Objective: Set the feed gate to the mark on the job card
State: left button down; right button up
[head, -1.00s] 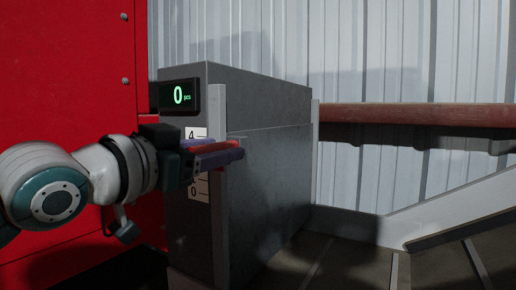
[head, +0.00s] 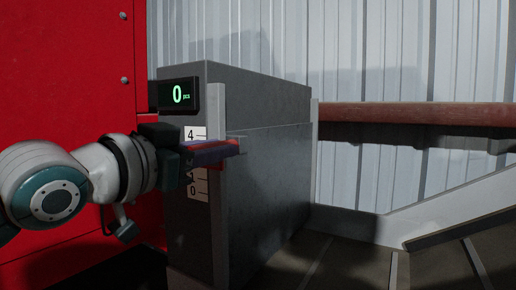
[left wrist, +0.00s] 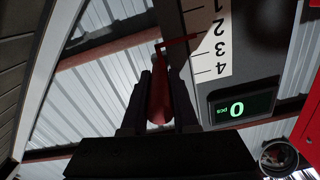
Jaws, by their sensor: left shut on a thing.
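The feed gate's red handle (left wrist: 158,100) is between the two dark fingers of my left gripper (left wrist: 158,88) in the left wrist view. My left gripper (head: 236,147) is shut on it at the front of the grey feeder housing (head: 270,165). A white scale (left wrist: 206,45) runs beside the gate, with 4 at the top and 0 at the bottom in the head view. The red pointer (left wrist: 180,40) lies close to the 2 mark in the left wrist view. In the head view the fingers hide the scale's middle. I see no job card. My right gripper is out of view.
A counter display (head: 178,96) on the housing reads 0 pcs. A red panel (head: 70,70) stands at the left. A reddish-brown rail (head: 420,115) and a sloping grey side wall (head: 465,205) are at the right.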

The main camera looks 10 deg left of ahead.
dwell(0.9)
pick_arm(q)
notch_tip(320, 180, up, 6)
jog(key=p, duration=0.6)
jog(key=shift+r, duration=0.15)
jog(key=c, duration=0.9)
grip_release()
jog(key=shift+c, duration=0.2)
jog(key=shift+o, duration=1.3)
jog(key=shift+f, duration=0.4)
jog(key=b+v, duration=0.1)
jog(key=v, duration=0.9)
